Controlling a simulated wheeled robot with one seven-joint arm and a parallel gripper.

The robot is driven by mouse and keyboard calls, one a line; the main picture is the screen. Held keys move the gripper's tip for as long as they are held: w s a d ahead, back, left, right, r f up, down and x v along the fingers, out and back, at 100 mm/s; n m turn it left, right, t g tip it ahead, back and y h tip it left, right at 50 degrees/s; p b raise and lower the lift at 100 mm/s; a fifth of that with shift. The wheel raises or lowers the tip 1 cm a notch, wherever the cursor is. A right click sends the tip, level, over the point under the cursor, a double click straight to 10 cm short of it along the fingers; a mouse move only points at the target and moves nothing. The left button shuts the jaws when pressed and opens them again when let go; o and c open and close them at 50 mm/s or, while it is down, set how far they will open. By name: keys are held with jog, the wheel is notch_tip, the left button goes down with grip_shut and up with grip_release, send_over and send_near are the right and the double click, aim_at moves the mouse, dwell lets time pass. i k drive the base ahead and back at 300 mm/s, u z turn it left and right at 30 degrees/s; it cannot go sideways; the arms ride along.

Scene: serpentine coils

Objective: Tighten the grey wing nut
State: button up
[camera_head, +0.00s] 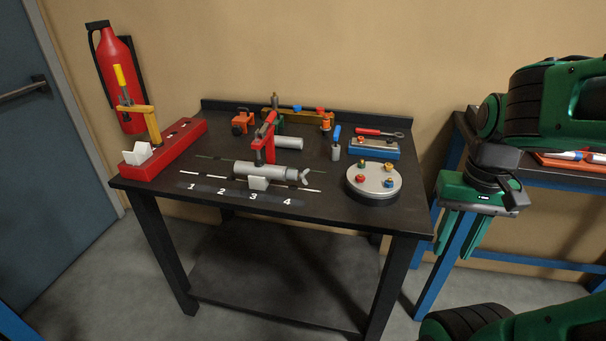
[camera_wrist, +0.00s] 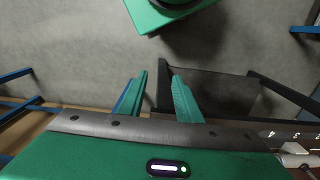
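The grey wing nut (camera_head: 304,176) sits at the right end of a grey cylinder (camera_head: 265,171), which lies on the dark workbench (camera_head: 225,205) behind the painted numbers 3 and 4. A red clamp (camera_head: 265,140) stands behind the cylinder, and a small white block (camera_head: 258,183) is in front of it. My gripper (camera_head: 459,235) points down to the right of the bench, well apart from the wing nut. In the wrist view my gripper's green fingers (camera_wrist: 160,88) are apart with nothing between them. A pale grey part shows at that view's right edge; I cannot tell whether it includes the wing nut.
A round plate with coloured knobs (camera_head: 374,180) sits at the bench's right front. A blue block (camera_head: 374,148), a red-handled wrench (camera_head: 380,133) and a red base with a yellow lever (camera_head: 165,150) are also there. A blue-legged table (camera_head: 535,177) stands at right.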

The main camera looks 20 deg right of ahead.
aim_at(302, 175)
jog(key=u, duration=0.45)
jog(key=k, duration=0.9)
jog(key=z, duration=0.85)
jog(key=i, duration=0.5)
jog(key=u, duration=0.05)
